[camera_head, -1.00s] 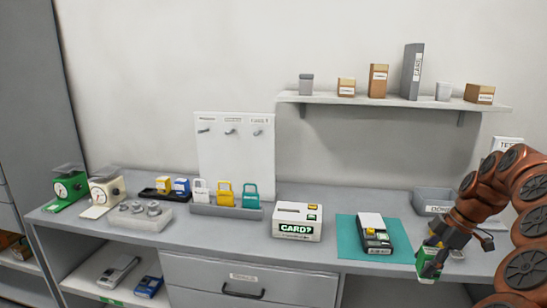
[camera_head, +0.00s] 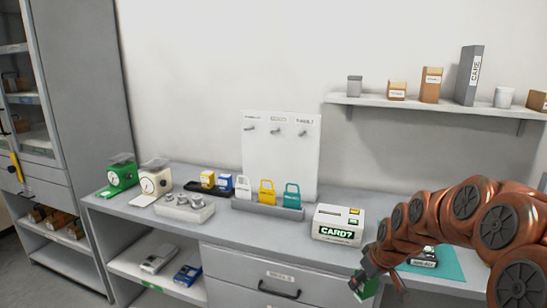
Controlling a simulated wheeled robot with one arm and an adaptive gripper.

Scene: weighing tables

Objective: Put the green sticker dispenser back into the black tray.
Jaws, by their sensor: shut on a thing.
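My gripper (camera_head: 372,277) is shut on the green sticker dispenser (camera_head: 363,288) at the lower right, in front of the counter. Only part of the dispenser shows, green with a white patch. The black tray (camera_head: 193,187) lies at the back of the counter, left of the white pegboard. It holds a yellow dispenser (camera_head: 207,179) and a blue dispenser (camera_head: 225,183). My gripper is well to the right of the tray and apart from it.
Between them stand a grey rack with white, yellow and teal padlocks (camera_head: 267,193) and a white card box (camera_head: 339,224). A weight block (camera_head: 184,208) stands in front of the tray. Green (camera_head: 121,176) and cream scales (camera_head: 154,182) stand to its left. A teal mat (camera_head: 449,263) is partly behind my arm.

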